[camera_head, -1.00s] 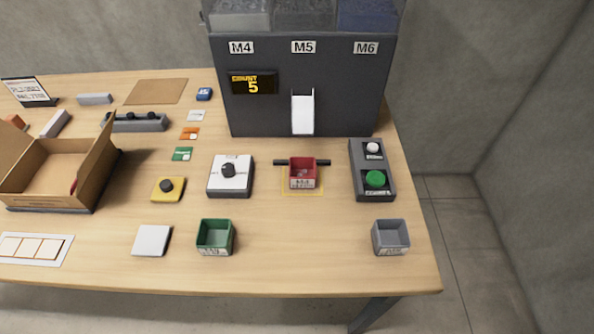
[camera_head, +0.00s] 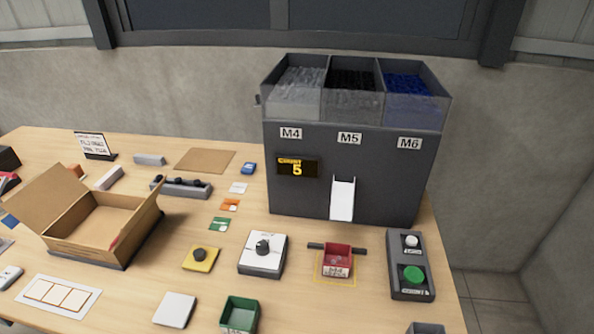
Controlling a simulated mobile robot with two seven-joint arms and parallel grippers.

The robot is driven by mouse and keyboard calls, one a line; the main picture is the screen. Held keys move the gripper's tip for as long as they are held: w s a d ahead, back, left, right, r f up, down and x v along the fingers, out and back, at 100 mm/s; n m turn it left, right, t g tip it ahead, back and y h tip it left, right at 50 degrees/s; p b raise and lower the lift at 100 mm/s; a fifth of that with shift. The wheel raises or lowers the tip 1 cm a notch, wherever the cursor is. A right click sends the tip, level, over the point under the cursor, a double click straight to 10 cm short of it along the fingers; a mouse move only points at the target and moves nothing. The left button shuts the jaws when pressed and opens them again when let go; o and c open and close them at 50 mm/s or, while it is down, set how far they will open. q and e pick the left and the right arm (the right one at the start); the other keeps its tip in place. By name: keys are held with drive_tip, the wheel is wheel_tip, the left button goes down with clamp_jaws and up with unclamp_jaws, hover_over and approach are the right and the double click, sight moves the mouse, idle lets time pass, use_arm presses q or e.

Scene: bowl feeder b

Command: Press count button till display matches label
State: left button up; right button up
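The feeder (camera_head: 340,190) is a dark grey box with three top bins and labels M4, M5 and M6. Its display (camera_head: 297,168) shows a yellow 5 under a small word that looks like COUNT. The button box (camera_head: 397,265) at the right has a white button (camera_head: 411,241) and a larger green button (camera_head: 413,274); the small labels by them are too blurred to read surely. A red tray (camera_head: 337,260) with a white label sits below the white chute (camera_head: 342,199); its label text is unclear. Neither of my grippers is in view.
A selector knob box (camera_head: 262,255), a yellow-based black knob (camera_head: 200,257) and a green bin (camera_head: 239,315) stand left of the red tray. An open cardboard box (camera_head: 95,225) is further left. A grey bin (camera_head: 426,328) is cut off at the bottom edge.

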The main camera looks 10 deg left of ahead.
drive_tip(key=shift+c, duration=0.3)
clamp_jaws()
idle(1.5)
